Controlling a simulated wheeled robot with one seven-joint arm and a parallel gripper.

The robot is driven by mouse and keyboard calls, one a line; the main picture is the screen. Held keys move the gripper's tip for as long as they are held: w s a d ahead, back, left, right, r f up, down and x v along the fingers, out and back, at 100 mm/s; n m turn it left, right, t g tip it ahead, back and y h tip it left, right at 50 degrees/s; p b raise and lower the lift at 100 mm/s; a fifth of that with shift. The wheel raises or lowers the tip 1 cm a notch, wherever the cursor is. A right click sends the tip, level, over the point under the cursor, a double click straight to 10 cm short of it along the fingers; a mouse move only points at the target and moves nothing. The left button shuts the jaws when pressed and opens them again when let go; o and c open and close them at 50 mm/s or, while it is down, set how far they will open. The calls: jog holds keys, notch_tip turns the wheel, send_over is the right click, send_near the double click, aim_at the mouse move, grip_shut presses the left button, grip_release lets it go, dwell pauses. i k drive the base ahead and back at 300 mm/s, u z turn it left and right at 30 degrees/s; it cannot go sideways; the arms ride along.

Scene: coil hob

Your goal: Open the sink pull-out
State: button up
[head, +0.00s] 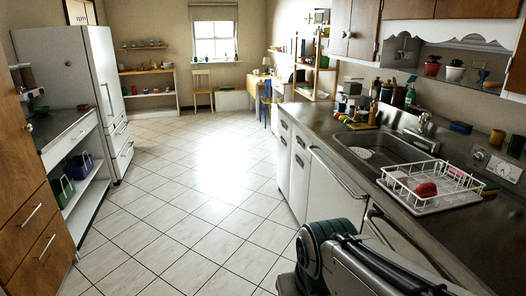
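A white cabinet front (328,196) with a long slanting metal handle (338,172) is below the counter by the sink (375,150), right of centre. It looks flush with the fronts beside it, so it appears shut. I take it to be the sink pull-out. A second white front with a similar handle (402,240) is nearer to me, partly hidden by my arm. My arm crosses the bottom right, close to these fronts. My gripper is not in view.
The tiled floor (190,205) left of the fronts is clear. A white dish rack (432,187) with a red item (426,190) stands on the counter (480,225). Wooden drawers (35,215), an open shelf unit and a white fridge (75,75) line the left side.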

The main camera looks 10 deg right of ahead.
aim_at(333, 194)
jog(key=z, duration=0.05)
jog(key=i, duration=1.6)
